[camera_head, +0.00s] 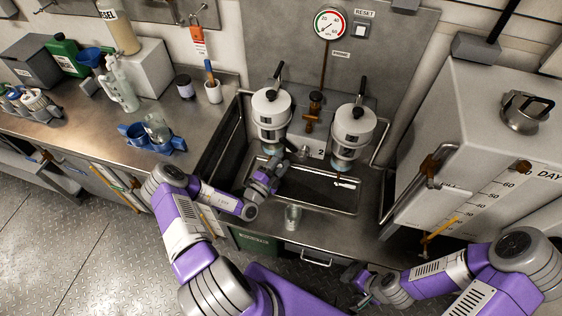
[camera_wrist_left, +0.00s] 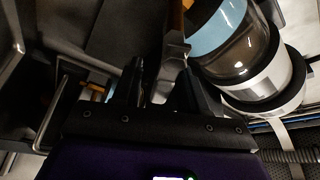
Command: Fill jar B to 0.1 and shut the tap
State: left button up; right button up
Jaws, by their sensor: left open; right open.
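A clear jar (camera_head: 292,217) stands on the sink's front ledge. Another clear jar (camera_head: 157,127) stands by a blue holder on the left counter. I cannot read a letter on either. Two white filter canisters, left (camera_head: 271,110) and right (camera_head: 352,134), hang on the back panel with a brass valve (camera_head: 314,108) between them. I cannot tell how the tap is set. My left gripper (camera_head: 279,170) is open and empty over the sink, below the left canister. Its fingers (camera_wrist_left: 162,82) show apart in the left wrist view, beside a canister with a blue base (camera_wrist_left: 222,35). My right gripper (camera_head: 355,283) is open, low before the sink.
The steel sink tray (camera_head: 325,190) lies under the canisters. A pressure gauge (camera_head: 329,24) is on the wall. A large grey tank (camera_head: 475,130) with a level scale blocks the right. Bottles and a blue holder (camera_head: 140,136) occupy the left counter.

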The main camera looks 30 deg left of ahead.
aim_at(277, 167)
pick_arm(q)
jog(key=p+v, duration=0.1)
jog(key=v, duration=0.6)
jog(key=shift+s, duration=0.15)
dwell(1.5)
